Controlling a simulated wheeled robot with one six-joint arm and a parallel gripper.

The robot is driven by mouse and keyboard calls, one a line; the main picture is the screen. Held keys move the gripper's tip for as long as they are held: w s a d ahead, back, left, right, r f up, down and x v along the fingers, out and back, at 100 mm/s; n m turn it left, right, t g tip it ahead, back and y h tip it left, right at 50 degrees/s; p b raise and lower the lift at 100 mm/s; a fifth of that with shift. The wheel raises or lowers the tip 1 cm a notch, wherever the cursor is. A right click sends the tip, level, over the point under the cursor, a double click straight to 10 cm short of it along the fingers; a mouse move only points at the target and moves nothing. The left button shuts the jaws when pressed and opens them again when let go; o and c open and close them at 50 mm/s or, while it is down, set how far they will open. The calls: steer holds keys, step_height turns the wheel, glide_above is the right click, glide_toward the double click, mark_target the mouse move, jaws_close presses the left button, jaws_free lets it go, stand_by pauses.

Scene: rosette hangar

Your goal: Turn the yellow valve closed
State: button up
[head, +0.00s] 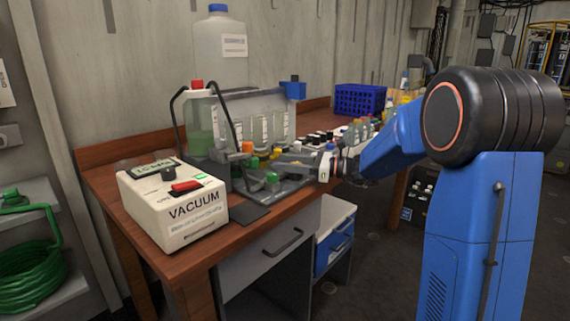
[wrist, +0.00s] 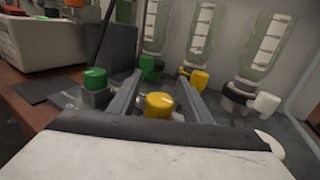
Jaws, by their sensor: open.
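In the wrist view a yellow valve knob (wrist: 158,105) stands between the two grey fingers of my gripper (wrist: 160,80), near their base. The fingers are open, one on each side of it. I cannot tell whether either touches it. A second yellow knob (wrist: 198,78) is farther back, just past the right fingertip. In the head view my gripper (head: 278,163) reaches from the right over the valve rig on the bench. A yellow knob (head: 275,153) shows just behind it there. The handle position of the valve is not clear.
Green knobs (wrist: 95,78) and a white knob (wrist: 267,102) stand close to the fingers, with bottles behind. A white vacuum box (head: 175,205) is at the front left of the wooden bench (head: 250,222). A blue crate (head: 360,99) stands farther back.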

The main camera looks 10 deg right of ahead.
steer(key=c, duration=1.1)
steer(key=shift+o, duration=0.2)
steer(key=shift+m+t, duration=0.4)
steer(key=m+t+h, duration=0.2)
steer(key=t+h, duration=0.1)
steer(key=w+m+t+h, duration=0.1)
steer(key=m+t+h, duration=0.1)
steer(key=shift+d, duration=0.35)
steer(key=shift+w+d+m+t+h, duration=0.2)
steer(key=shift+m+t+h, duration=0.3)
steer(key=shift+m+h, duration=0.25)
steer(key=shift+w+d+m+t+h, duration=0.1)
steer(key=shift+d+m+t+h, duration=0.1)
steer(key=shift+m+t+h, duration=0.5)
steer(key=shift+w+d+m+t+h, duration=0.1)
steer(key=shift+d+m+t+h, duration=0.15)
steer(key=shift+m+h, duration=0.5)
steer(key=shift+h, duration=0.5)
steer(key=o, duration=1.1)
steer(key=shift+c, duration=0.2)
